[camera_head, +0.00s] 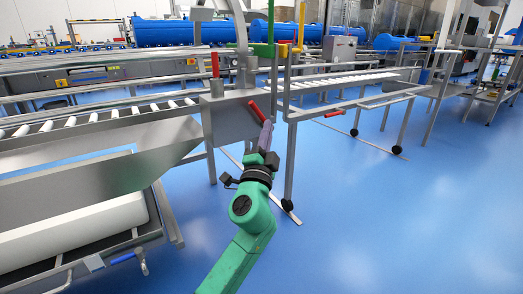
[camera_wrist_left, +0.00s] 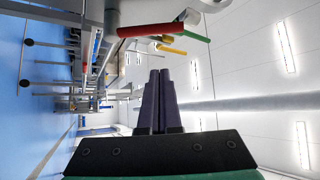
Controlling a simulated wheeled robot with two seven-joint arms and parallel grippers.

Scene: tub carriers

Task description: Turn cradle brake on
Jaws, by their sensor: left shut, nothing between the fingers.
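A lever with a red grip (camera_head: 257,110) sticks out at an angle from the grey metal box (camera_head: 228,117) at the end of the roller conveyor; no label shows whether it is the cradle brake. My left gripper (camera_head: 268,123) is shut and empty, with its purple fingers just below and right of this grip. In the left wrist view the closed fingers (camera_wrist_left: 158,73) point ahead, and a red grip (camera_wrist_left: 150,29) lies above their tips with a gap between. My right gripper is in neither view.
Another red handle (camera_head: 214,64) stands upright on the box. Green (camera_head: 271,30) and yellow (camera_head: 301,25) posts rise behind it. A metal frame (camera_head: 350,103) with a red handle (camera_head: 334,114) stands right. A trough (camera_head: 90,205) fills the lower left. Blue floor (camera_head: 420,220) is clear at lower right.

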